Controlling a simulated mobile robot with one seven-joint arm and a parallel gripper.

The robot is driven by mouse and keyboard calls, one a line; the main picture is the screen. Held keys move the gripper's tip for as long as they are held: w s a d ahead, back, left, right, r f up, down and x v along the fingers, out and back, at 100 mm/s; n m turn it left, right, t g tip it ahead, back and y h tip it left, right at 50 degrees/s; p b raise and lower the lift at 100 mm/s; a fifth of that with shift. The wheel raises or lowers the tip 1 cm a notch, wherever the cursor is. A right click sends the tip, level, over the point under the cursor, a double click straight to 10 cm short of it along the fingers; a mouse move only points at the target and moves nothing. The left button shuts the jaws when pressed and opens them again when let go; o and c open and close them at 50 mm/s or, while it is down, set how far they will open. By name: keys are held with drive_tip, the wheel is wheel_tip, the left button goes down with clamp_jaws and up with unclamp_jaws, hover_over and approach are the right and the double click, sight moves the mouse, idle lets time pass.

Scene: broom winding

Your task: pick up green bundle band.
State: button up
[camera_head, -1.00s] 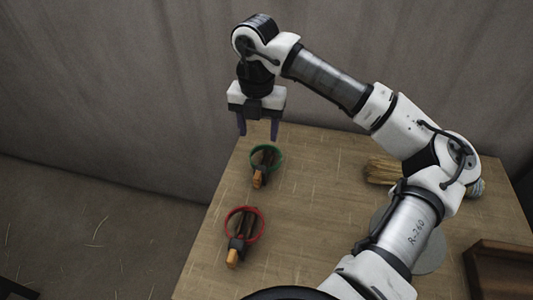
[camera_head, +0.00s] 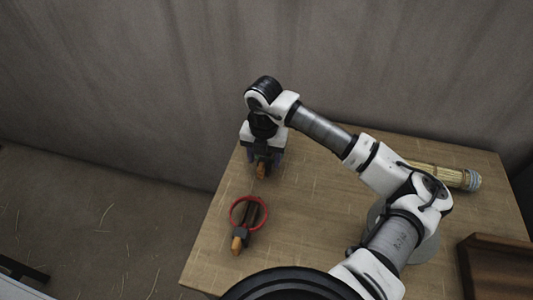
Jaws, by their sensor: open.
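My gripper (camera_head: 264,158) is lowered over the far left part of the table, its dark fingers open and pointing down. It is where the green band on its dark holder stood in the earlier view. The green band is hidden behind the gripper now. Only the orange tip (camera_head: 261,171) of its holder shows below and between the fingers. I cannot tell whether the fingers touch the band.
A red band (camera_head: 264,212) sits around a similar orange-tipped holder, nearer on the wooden table (camera_head: 310,220). A straw bundle (camera_head: 440,174) lies at the back right, and a grey disc is partly behind my arm. A brown wooden tray (camera_head: 492,240) stands at the right.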

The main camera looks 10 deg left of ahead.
drive_tip(key=shift+f, duration=0.2)
drive_tip(key=c, duration=1.1)
drive_tip(key=shift+r, duration=0.1)
